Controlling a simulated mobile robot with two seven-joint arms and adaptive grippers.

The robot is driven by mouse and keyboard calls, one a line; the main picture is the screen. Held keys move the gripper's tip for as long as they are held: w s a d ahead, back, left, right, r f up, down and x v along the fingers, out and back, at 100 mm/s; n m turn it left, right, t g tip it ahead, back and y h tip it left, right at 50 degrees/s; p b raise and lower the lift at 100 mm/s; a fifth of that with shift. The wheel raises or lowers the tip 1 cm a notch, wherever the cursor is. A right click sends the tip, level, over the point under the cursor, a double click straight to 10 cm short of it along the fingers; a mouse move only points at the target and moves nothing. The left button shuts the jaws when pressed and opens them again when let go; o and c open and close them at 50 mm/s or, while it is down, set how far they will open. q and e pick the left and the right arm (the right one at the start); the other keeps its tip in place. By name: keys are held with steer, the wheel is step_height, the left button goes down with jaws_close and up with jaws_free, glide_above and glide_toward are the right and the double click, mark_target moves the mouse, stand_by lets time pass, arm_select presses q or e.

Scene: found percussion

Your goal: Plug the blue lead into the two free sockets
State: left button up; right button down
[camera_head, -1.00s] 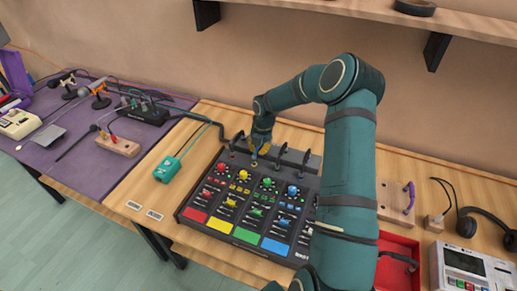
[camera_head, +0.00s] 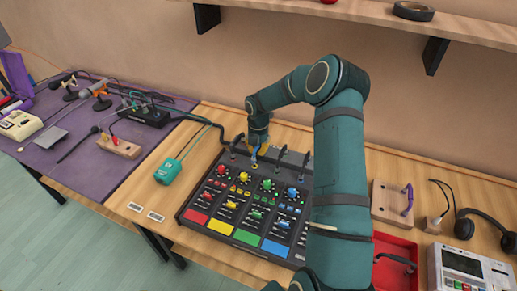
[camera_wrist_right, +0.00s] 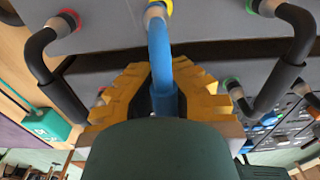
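The mixer (camera_head: 221,211) is a black panel with coloured knobs and red, yellow, green and blue pads. Black angled plugs stand along its back edge. My right gripper (camera_head: 256,149) is over that edge. In the right wrist view its yellow fingers (camera_wrist_right: 162,98) are closed around the blue lead (camera_wrist_right: 161,55). The lead's plug tip meets a yellow-ringed socket (camera_wrist_right: 166,5); how deep it sits I cannot tell. Black plugs sit at a red-ringed socket (camera_wrist_right: 69,18) and a green-ringed socket (camera_wrist_right: 231,84) on either side. The lead's other end is hidden. My left gripper is out of view.
A teal box (camera_head: 167,171) with a cable lies left of the mixer. A red tray (camera_head: 395,264), a wooden block with a purple lead (camera_head: 408,197), headphones (camera_head: 485,226) and a grey device (camera_head: 470,268) are at the right. A shelf (camera_head: 370,14) hangs above.

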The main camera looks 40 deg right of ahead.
steer(key=shift+s+g+h+p, duration=0.2)
steer(key=shift+g+h+p, duration=0.15)
steer(key=shift+g, duration=0.45)
stand_by(0.8)
steer(key=shift+f+b, duration=0.35)
steer(key=shift+f, duration=0.35)
steer(key=shift+r+p, duration=0.35)
steer(key=shift+r, duration=0.05)
steer(key=shift+s+d+g+h+p, duration=0.3)
steer(key=shift+g+h+p, duration=0.1)
steer(key=shift+g, duration=0.2)
stand_by(1.7)
steer(key=shift+f, duration=0.3)
steer(key=shift+r, duration=0.4)
stand_by(0.6)
